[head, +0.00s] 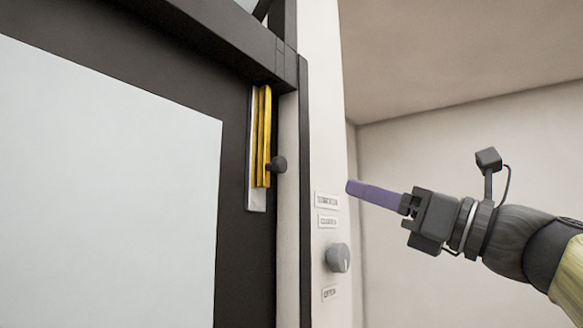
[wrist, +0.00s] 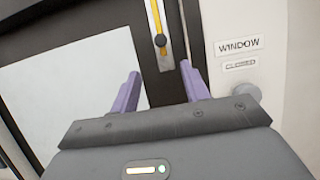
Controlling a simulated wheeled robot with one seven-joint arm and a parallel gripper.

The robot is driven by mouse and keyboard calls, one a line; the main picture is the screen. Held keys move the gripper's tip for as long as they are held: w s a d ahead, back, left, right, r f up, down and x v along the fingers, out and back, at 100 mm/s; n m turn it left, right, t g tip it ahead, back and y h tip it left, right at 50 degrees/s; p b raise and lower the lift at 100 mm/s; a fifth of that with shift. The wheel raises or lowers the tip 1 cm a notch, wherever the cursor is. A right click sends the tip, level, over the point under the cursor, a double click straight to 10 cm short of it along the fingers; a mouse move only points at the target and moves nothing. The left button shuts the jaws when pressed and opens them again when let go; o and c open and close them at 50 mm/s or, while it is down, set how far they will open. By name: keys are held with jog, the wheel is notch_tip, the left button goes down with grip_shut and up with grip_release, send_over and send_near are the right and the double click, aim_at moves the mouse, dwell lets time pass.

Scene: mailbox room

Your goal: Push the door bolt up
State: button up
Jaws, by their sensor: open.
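The door bolt is a yellow bar (head: 263,135) with a dark round knob (head: 277,164), mounted upright on a pale plate (head: 257,200) near the right edge of the dark door. In the wrist view the knob (wrist: 160,40) and yellow bar (wrist: 154,16) are at the top, beyond the fingertips. My gripper (head: 352,188) has purple fingers and is right of the knob and slightly lower in the head view, apart from it. In the wrist view my gripper (wrist: 164,85) is open, with nothing between its fingers.
The dark door (head: 235,235) has a large pale panel (head: 110,190). Right of it, a white post carries a "WINDOW" label (wrist: 238,45), a "CLOSED" label (wrist: 240,64) and a grey dial (head: 338,258). Free space surrounds my gripper.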

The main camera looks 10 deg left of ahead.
aim_at(284, 164)
jog(key=p+x, duration=1)
jog(key=x, duration=0.6)
jog(key=shift+w+a+r, duration=0.15)
jog(key=shift+a, duration=0.05)
jog(key=shift+w+a, duration=0.25)
jog(key=shift+a, duration=0.15)
grip_shut()
jog(key=shift+d+p, duration=0.1)
jog(key=shift+p, duration=0.2)
